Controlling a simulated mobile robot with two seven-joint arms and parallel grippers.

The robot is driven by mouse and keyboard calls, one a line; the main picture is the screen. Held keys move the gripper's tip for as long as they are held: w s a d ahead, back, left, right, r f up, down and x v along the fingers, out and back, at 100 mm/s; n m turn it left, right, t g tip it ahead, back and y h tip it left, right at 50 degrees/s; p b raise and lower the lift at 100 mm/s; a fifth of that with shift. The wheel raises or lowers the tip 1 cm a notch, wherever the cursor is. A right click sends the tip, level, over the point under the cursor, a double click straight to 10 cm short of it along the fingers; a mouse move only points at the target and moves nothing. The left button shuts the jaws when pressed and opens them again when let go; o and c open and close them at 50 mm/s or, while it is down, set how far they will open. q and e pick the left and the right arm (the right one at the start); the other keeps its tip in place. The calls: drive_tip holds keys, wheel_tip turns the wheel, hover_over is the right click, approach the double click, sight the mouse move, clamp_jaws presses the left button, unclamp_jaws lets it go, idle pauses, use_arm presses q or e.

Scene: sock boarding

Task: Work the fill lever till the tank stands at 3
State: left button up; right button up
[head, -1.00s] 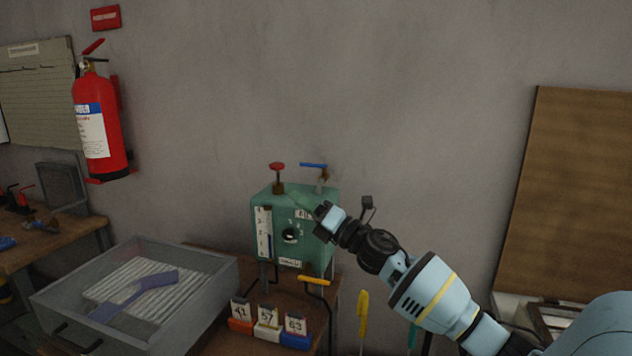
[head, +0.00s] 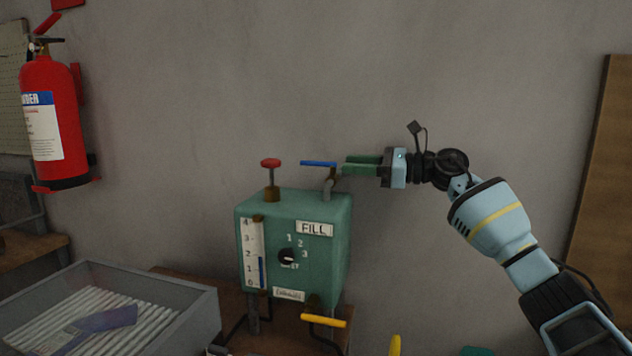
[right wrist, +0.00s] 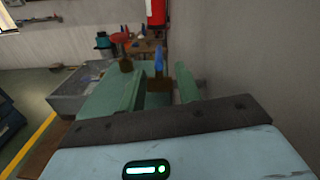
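The green tank (head: 295,245) stands on a wooden bench, with a FILL label (head: 314,229) on its front. Its gauge (head: 254,250) runs from 0 to 4; the blue column tops out between 1 and 2. A blue lever (head: 318,163) sits on a bent pipe at the top right. A red knob (head: 271,164) stands at the top left, and a yellow handle (head: 324,321) is low in front. My right gripper (head: 347,165) is open, just right of the blue lever. In the right wrist view, the lever (right wrist: 159,62) shows between the fingers' lines. My left gripper is out of view.
A dial (head: 287,256) marked 1, 2, 3 is on the tank's front. A grey tray (head: 195,312) stands at the lower left. A fire extinguisher (head: 50,125) hangs on the left wall.

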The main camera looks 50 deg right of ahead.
sight(329, 163)
drive_tip(key=shift+a+f, duration=0.1)
drive_tip(key=shift+f, duration=0.1)
drive_tip(key=p+x, duration=0.2)
drive_tip(key=x, duration=0.4)
drive_tip(key=shift+w+a+r, duration=0.1)
drive_tip(key=shift+r, duration=0.05)
drive_tip(key=shift+p+x, duration=0.35)
drive_tip(key=shift+x, duration=0.45)
clamp_jaws()
